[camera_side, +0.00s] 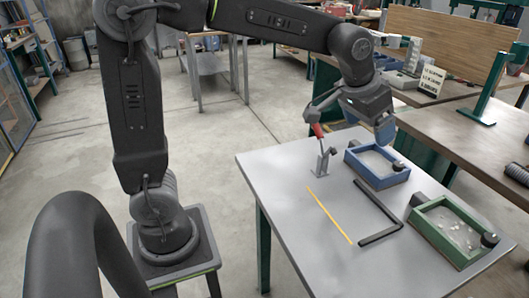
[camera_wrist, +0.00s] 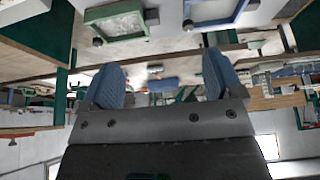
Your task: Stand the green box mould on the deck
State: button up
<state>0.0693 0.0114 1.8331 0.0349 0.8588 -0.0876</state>
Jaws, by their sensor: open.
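The green box mould (camera_side: 438,247) lies flat at the right side of the grey table top (camera_side: 285,215), its open side up and whitish patches inside. A dark round knob (camera_side: 489,240) is at its right end. It also shows at the top left of the wrist view (camera_wrist: 117,36). My gripper (camera_side: 384,131) is in the air above the far part of the table, behind and left of the green mould, apart from it. In the wrist view its two blue fingers (camera_wrist: 162,75) are spread with nothing between them.
A similar blue box mould (camera_side: 364,174) lies below my gripper. A stand (camera_side: 323,164) with a red-handled tool (camera_side: 317,130) is left of it. A black angled bar (camera_side: 381,238) and a yellow strip (camera_side: 328,214) edge a clear area. A wooden bench (camera_side: 470,135) is at right.

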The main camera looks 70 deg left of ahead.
jog(key=s+a+f, duration=0.1)
jog(key=s, duration=0.9)
jog(key=s+a+f, duration=0.1)
jog(key=s+f, duration=0.1)
jog(key=s, duration=0.9)
jog(key=shift+s+a+t, duration=0.15)
jog(key=shift+a+t, duration=0.05)
jog(key=shift+t, duration=0.1)
jog(key=c, duration=0.8)
